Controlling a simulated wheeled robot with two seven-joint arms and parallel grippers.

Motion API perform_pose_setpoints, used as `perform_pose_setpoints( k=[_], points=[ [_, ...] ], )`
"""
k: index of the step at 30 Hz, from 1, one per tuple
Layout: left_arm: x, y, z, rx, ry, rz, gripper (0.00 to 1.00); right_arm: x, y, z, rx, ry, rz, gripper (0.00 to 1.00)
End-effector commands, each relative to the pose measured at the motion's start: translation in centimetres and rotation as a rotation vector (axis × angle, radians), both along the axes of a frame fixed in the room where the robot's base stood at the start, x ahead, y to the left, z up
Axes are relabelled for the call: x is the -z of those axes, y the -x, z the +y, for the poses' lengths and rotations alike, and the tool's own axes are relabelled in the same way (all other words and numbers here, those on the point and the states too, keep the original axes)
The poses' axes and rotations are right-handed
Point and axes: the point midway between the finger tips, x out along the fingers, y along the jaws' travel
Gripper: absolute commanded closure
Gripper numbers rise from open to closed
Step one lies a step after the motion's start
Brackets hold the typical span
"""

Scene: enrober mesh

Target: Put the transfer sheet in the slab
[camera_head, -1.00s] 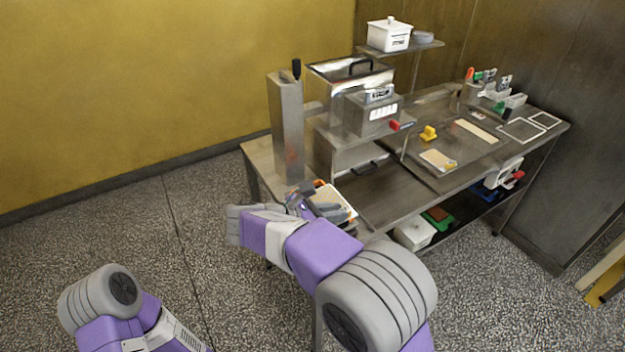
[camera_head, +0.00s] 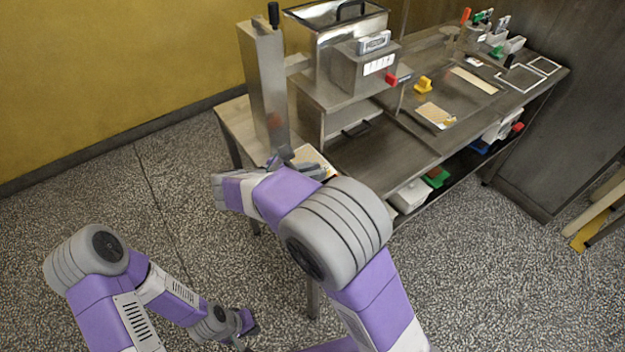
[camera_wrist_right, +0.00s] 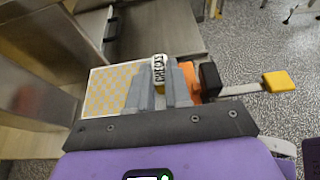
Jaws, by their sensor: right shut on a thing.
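A pale sheet with a yellow check pattern (camera_wrist_right: 108,88), apparently the transfer sheet, shows in the right wrist view. A white tab reading "CHECKS" (camera_wrist_right: 159,70) stands between the fingers. My right gripper (camera_wrist_right: 163,88) is shut on this tab, with the sheet extending to its left. In the head view my right gripper (camera_head: 298,168) is at the left end of the bench, partly hidden by my arm. My left gripper (camera_head: 243,322) hangs low over the floor; its jaws are not clear. A dark flat slab-like plate (camera_head: 462,100) lies on the bench top, though I cannot tell if it is the slab.
A steel machine (camera_head: 340,65) and upright column (camera_head: 264,85) stand beside my right gripper. A tan card (camera_head: 435,114) and yellow block (camera_head: 423,85) lie farther right. White frames (camera_head: 520,78) lie at the far end. In the wrist view, an orange-black tool with yellow tip (camera_wrist_right: 279,81) is close by.

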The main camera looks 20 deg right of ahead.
Motion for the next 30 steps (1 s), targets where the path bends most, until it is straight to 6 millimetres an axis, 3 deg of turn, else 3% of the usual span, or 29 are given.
perform_pose_setpoints(
  k=[1, 3, 15, 16, 20, 30],
  points=[
    [0.7, 0.0, 0.0, 0.0, 0.0, 0.0, 1.0, 1.3, 0.0, 0.0, -0.001, 0.003, 0.003, 1.0],
    [1.0, 0.0, 0.0, 0.0, 0.0, 0.0, 1.0, 2.2, 0.0, 0.0, 0.0, 0.002, 0.002, 1.0],
    [0.9, 0.0, 0.0, 0.0, 0.0, -0.001, 1.0, 2.6, 0.0, 0.0, -0.001, 0.001, 0.002, 1.0],
    [0.9, 0.0, 0.0, 0.0, 0.0, -0.001, 1.0, 2.6, 0.0, 0.0, -0.001, 0.001, 0.002, 0.79],
    [0.9, 0.0, 0.0, 0.0, 0.0, -0.001, 1.0, 2.5, 0.0, 0.0, 0.0, 0.0, 0.001, 0.59],
    [0.9, 0.0, 0.0, 0.0, 0.0, -0.001, 1.0, 2.3, 0.0, 0.0, -0.001, -0.001, -0.001, 0.56]
  ],
)
